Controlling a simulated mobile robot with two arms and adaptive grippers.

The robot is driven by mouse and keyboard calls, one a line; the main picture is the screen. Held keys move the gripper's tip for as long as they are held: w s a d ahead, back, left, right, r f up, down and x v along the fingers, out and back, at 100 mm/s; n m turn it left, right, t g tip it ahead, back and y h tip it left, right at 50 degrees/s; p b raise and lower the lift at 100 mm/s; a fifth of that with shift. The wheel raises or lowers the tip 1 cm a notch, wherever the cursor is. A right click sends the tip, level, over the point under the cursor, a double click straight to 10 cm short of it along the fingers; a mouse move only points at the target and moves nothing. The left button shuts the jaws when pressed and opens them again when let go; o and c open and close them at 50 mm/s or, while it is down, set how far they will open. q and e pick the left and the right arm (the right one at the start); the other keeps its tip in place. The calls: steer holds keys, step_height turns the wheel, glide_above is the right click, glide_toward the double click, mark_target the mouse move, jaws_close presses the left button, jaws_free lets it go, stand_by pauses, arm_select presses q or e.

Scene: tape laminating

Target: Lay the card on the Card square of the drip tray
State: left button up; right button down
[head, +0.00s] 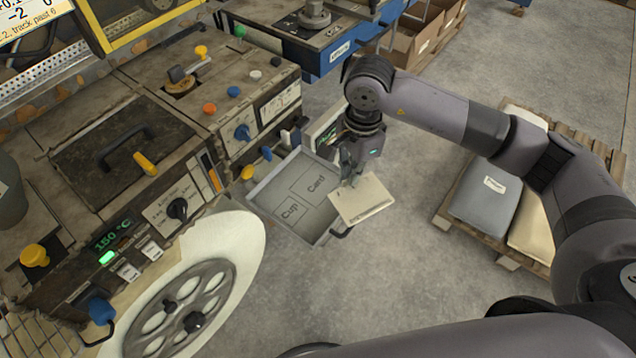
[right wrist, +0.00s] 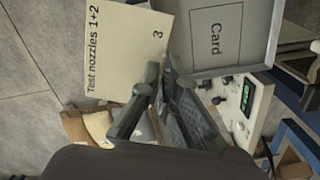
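The cream card (head: 362,201) is in my right gripper (head: 350,180), which is shut on one edge of it. In the right wrist view the card (right wrist: 125,45) shows the print "Test nozzles 1+2" and "3", and the gripper's fingers (right wrist: 165,85) meet at its corner. The grey drip tray (head: 262,187) has outlined squares marked Cup (head: 291,211) and Card (head: 316,185). The card is over the tray's right edge, beside the Card square; its height above the tray is hard to tell. The Card square (right wrist: 216,38) shows uncovered in the right wrist view. My left gripper is not in view.
The worn machine (head: 130,150) with knobs and levers stands left of the tray. A large pale reel (head: 215,255) is below it. A pallet (head: 450,215) with sacks (head: 485,190) stands at the right. Bare floor (head: 420,270) lies between.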

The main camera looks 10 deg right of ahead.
step_height(320, 180, up, 4)
steer(key=w+a+f+m+t+b, duration=0.1)
steer(key=w+m+b, duration=0.15)
steer(key=m, duration=1.05)
step_height(320, 180, up, 6)
steer(key=m+h+b, duration=0.2)
steer(key=m, duration=1.6)
glide_above(329, 184)
steer(key=s, duration=0.3)
steer(key=f, duration=1.4)
steer(key=shift+w+a, duration=0.2)
steer(key=shift+a, duration=0.2)
step_height(329, 184, down, 5)
steer(key=shift+f, duration=0.15)
